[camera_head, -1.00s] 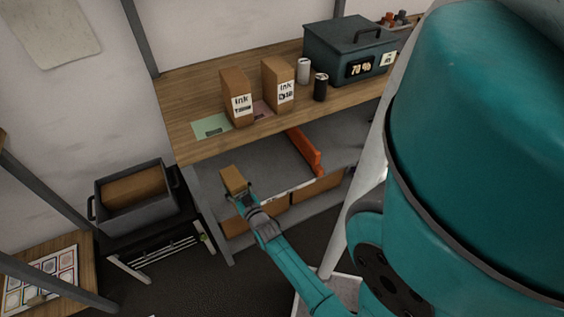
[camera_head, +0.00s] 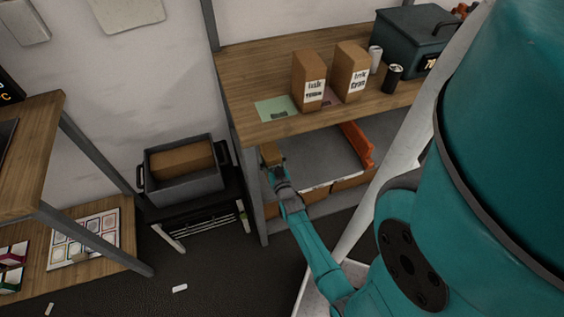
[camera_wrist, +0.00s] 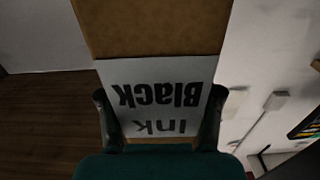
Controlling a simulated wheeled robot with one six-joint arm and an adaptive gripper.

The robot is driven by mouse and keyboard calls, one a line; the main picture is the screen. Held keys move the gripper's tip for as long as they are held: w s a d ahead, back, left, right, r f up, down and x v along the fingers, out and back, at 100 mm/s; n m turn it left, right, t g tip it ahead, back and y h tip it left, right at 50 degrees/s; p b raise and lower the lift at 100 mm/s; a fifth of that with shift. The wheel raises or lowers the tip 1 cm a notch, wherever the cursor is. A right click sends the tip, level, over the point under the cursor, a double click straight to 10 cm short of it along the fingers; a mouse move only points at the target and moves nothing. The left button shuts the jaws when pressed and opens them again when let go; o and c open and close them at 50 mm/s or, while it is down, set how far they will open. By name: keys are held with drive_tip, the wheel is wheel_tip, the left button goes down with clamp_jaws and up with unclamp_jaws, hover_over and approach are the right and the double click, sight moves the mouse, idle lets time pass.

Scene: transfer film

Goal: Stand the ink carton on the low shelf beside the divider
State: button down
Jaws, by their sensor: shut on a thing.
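My gripper (camera_head: 275,164) is shut on a brown ink carton (camera_head: 269,152), near the left end of the low shelf (camera_head: 318,158) and just below the worktop's front edge. In the wrist view the fingers (camera_wrist: 160,112) press the sides of the carton (camera_wrist: 150,28); its white label reads "Ink Black" upside down. I cannot tell whether the carton touches the shelf. The orange-red divider (camera_head: 358,146) stands on the low shelf to the right of the carton, well apart from it.
Two other ink cartons stand on the worktop (camera_head: 248,82), a left one (camera_head: 308,72) and a right one (camera_head: 349,68). A white can (camera_head: 375,60) and a black can (camera_head: 393,78) stand beside them. A dark crate (camera_head: 182,188) holds a brown box left of the shelf.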

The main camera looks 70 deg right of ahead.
drive_tip(key=shift+f, duration=2.8)
drive_tip(key=shift+f, duration=0.1)
drive_tip(key=shift+c, duration=0.5)
unclamp_jaws()
